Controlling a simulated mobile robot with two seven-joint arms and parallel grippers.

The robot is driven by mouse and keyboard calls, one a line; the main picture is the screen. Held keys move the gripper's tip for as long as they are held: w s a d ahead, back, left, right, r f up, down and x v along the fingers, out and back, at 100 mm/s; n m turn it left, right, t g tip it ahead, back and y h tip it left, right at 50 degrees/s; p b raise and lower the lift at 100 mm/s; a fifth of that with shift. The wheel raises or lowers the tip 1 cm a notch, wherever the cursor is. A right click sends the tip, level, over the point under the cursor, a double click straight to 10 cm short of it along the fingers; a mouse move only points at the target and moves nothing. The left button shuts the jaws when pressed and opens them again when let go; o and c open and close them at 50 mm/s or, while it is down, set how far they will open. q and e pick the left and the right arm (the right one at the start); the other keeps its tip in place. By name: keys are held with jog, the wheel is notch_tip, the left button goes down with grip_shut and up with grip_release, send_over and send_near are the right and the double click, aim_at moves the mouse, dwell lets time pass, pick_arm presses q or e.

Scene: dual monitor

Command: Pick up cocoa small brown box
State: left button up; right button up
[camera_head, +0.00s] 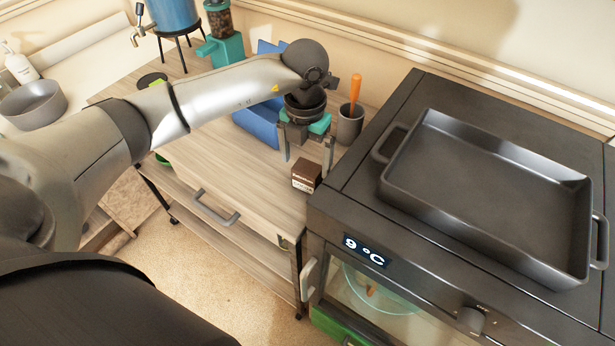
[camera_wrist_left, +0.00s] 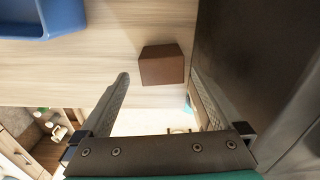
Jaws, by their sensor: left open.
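The small brown cocoa box (camera_head: 306,176) stands on the wooden cart top (camera_head: 235,165), close to its right edge beside the dark oven. My left gripper (camera_head: 306,160) is open and pointed down over the cart, with its fingers around or just above the box area. In the left wrist view the box (camera_wrist_left: 162,65) lies beyond the fingertips, between their lines, and nothing is held. The left gripper (camera_wrist_left: 160,85) shows there with both fingers spread wide. My right gripper is not in view.
A dark oven (camera_head: 350,215) with a black roasting pan (camera_head: 480,185) on top stands directly right of the box. A grey cup (camera_head: 349,126) with an orange-handled tool and a blue bin (camera_head: 256,122) are behind the gripper. The cart top left of the box is clear.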

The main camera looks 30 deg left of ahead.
aim_at(307, 167)
pick_arm(q)
notch_tip(307, 167, down, 6)
jog(key=shift+w+d+r+b, duration=0.1)
jog(key=shift+d+r+b, duration=0.1)
jog(key=shift+b, duration=0.3)
jog(key=shift+c, duration=0.2)
jog(key=shift+r, duration=0.1)
jog(key=c, duration=1.3)
jog(key=shift+c, duration=0.2)
